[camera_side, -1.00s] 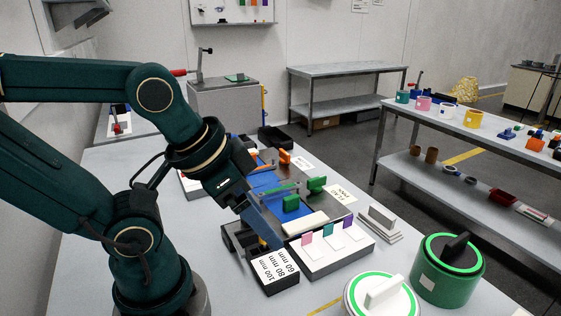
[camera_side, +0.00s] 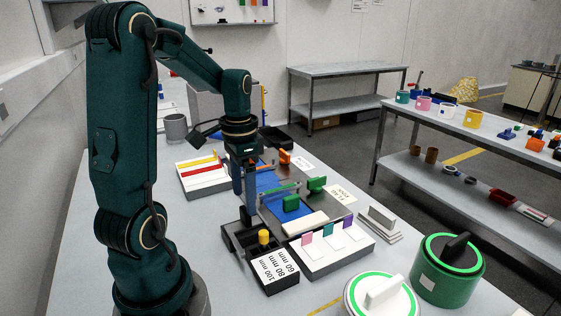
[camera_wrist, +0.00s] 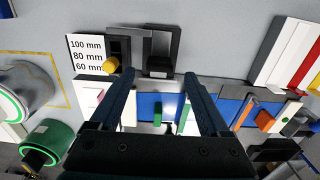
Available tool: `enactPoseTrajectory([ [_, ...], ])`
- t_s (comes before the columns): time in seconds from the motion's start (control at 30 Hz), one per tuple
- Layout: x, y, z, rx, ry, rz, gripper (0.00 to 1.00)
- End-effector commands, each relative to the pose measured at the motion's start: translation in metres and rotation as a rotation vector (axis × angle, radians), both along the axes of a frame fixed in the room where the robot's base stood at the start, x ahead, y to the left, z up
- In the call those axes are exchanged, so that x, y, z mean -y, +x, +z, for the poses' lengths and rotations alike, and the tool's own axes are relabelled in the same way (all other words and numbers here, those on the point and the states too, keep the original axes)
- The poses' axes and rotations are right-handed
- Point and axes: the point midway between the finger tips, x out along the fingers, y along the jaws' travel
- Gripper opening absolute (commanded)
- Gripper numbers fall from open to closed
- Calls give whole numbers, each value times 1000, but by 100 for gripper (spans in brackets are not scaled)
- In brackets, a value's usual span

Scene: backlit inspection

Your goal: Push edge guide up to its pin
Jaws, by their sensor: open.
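The blue-surfaced fixture (camera_side: 268,181) lies on the table. A green upright block (camera_side: 291,203) stands on it, with a second green block (camera_side: 316,184) at its right edge and an orange piece (camera_side: 284,157) at its far end. I cannot tell which part is the edge guide or its pin. My gripper (camera_side: 246,205) points down at the left side of the fixture, open and empty. In the wrist view its fingers (camera_wrist: 160,78) are spread, with a green piece (camera_wrist: 183,115) and the blue surface (camera_wrist: 146,106) seen between them. Contact cannot be told.
A black block labelled 100, 80 and 60 mm (camera_side: 275,271), with a yellow knob (camera_side: 264,237), stands in front. A white holder with coloured tabs (camera_side: 330,252) is beside it. A white tray with red and yellow strips (camera_side: 203,174) lies behind left. Green-ringed canisters (camera_side: 447,270) stand front right.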

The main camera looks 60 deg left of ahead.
Motion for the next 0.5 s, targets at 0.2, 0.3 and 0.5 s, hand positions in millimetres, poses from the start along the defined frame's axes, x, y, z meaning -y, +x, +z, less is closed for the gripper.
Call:
enactPoseTrajectory([
  [0.2,1,-1,-25,-5,-3,2,80],
  [0.3,1,-1,-37,-4,-2,2,80],
  [0.5,1,-1,-47,-1,1,1,80],
])
